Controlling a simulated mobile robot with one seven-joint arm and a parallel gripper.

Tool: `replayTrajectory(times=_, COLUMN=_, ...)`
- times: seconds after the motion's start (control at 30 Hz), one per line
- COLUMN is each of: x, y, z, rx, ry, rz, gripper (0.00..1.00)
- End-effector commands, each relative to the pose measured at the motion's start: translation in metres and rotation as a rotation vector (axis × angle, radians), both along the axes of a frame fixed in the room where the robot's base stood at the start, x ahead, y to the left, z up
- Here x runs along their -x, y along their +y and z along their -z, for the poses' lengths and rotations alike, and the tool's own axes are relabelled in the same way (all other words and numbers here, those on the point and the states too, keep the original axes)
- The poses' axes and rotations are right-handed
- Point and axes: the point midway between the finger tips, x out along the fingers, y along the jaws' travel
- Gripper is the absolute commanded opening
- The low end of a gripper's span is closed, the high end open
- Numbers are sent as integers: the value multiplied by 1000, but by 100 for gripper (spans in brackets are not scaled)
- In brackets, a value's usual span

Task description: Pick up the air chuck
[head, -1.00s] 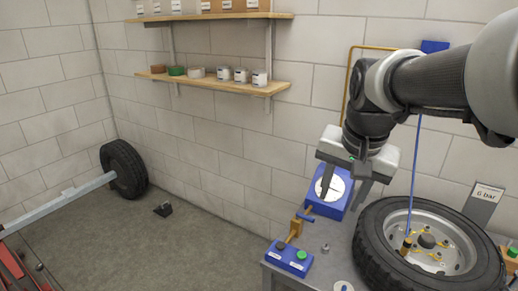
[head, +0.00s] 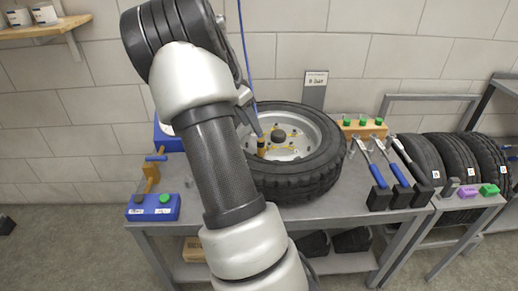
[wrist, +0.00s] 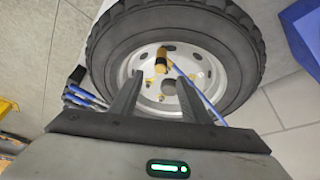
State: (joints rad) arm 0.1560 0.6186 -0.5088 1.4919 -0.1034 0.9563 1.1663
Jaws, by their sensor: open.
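The air chuck (head: 261,146) is a small brass-coloured fitting with a dark end, standing at the wheel's rim with a blue hose running up from it. In the wrist view the air chuck (wrist: 161,62) lies ahead of my fingertips, roughly between them in the picture. My gripper (wrist: 160,82) is open, and its two dark fingers hold nothing. In the head view my arm hides most of the gripper, with part of it showing just above the wheel. The wheel (head: 310,184), a black tyre on a silver rim, lies flat on the grey bench (head: 352,210).
A blue box with buttons (head: 153,207) stands at the bench's left front. Blue-handled tools (head: 378,174) and a wooden block with green caps (head: 364,128) are on the right. Several tyres (head: 459,158) stand on a rack further right. A gauge sign (head: 316,86) rises behind the wheel.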

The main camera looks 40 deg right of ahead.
Motion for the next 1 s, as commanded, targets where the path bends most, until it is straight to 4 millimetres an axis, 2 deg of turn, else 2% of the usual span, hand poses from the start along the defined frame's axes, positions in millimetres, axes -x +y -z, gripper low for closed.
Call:
replayTrajectory(times=0.03, x=3, y=-5, z=14, rx=-1, ry=4, rz=3, gripper=42)
replayTrajectory(times=0.2, x=5, y=-16, z=40, rx=-1, ry=3, rz=0, gripper=42)
replayTrajectory(times=0.53, x=6, y=-25, z=60, rx=-1, ry=2, rz=0, gripper=42)
replayTrajectory(times=0.8, x=8, y=-41, z=95, rx=-1, ry=2, rz=-1, gripper=42)
replayTrajectory(times=1.0, x=8, y=-43, z=98, rx=0, ry=1, rz=-2, gripper=42)
